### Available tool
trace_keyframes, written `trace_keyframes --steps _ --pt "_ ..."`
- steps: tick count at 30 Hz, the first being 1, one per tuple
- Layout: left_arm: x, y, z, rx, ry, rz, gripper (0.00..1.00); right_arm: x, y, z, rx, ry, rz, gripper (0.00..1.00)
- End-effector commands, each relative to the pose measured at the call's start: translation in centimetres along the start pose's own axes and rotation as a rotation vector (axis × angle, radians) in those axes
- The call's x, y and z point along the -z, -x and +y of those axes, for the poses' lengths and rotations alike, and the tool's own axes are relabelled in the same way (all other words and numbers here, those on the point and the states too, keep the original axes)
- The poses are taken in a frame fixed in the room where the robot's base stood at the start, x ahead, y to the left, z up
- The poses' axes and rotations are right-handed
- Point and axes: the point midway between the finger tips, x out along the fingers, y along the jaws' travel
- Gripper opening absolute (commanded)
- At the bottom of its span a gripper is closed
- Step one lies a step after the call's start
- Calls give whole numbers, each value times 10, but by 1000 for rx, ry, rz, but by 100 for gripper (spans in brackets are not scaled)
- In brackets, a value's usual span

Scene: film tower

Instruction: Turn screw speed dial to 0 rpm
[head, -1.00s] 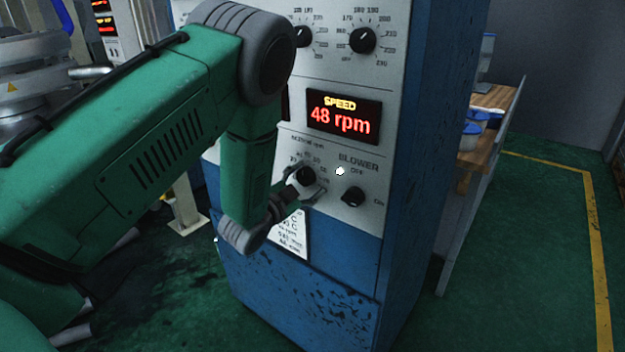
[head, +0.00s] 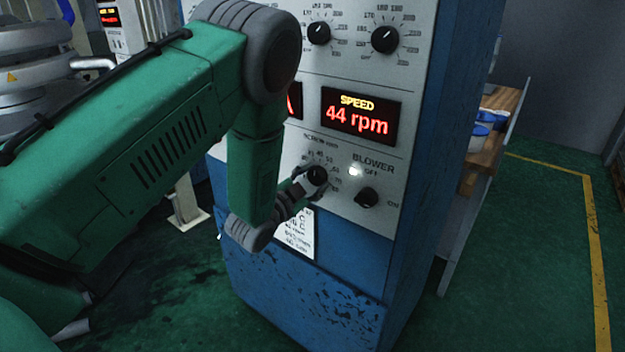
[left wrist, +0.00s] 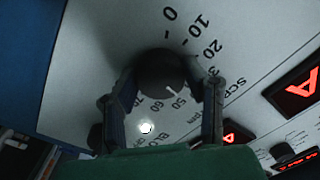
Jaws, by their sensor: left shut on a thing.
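The black screw speed dial (head: 317,175) is on the lower part of the grey control panel in the head view. The dial also shows in the left wrist view (left wrist: 164,76), where its white pointer line sits a little short of the 50 mark. The speed display (head: 360,113) reads 44 rpm in red. My left gripper (head: 308,183) is shut on the dial, with one finger on each side of it in the left wrist view (left wrist: 166,95). My right gripper is not in view.
The black blower knob (head: 367,197) is just right of the dial, below a lit white lamp (head: 355,170). Two more dials (head: 319,33) (head: 385,39) are higher on the panel. A wooden-topped bench (head: 490,140) stands behind the blue cabinet at right.

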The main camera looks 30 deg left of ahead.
Motion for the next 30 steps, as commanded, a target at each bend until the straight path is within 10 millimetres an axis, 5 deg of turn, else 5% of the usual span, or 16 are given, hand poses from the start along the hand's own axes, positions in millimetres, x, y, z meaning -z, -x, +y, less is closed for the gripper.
trace_keyframes --steps 17,30 --pt "-3 5 3 -9 62 -19 10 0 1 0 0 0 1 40" --pt "-2 5 2 -16 412 -33 10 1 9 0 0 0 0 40"
